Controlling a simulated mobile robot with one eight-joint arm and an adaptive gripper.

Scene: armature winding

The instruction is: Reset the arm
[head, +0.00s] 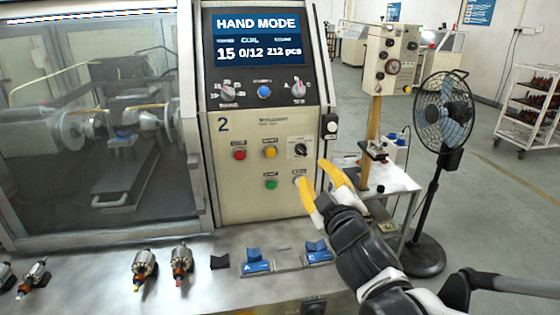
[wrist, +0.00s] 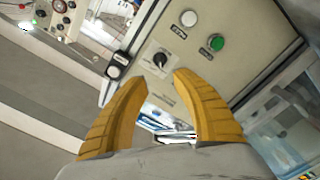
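My gripper (head: 310,172) has two yellow fingers, spread apart with nothing between them. It is in front of the lower right of the machine's control panel (head: 240,195). In the wrist view my gripper (wrist: 160,77) points at the panel, and a black rotary switch (wrist: 160,60) shows just beyond the gap between the fingertips. A white button (wrist: 189,18) and a green button (wrist: 217,43) are above it there. I cannot tell whether a fingertip touches the panel. My dark arm reaches in from the lower right of the head view.
The display (head: 257,38) reads HAND MODE, 15, 0/12, 212 pcs. Armatures (head: 181,262) and blue holders (head: 257,267) sit on the bench ledge (head: 210,290) below. A side table (head: 395,180) and a standing fan (head: 443,110) are right of the panel. Floor is open farther right.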

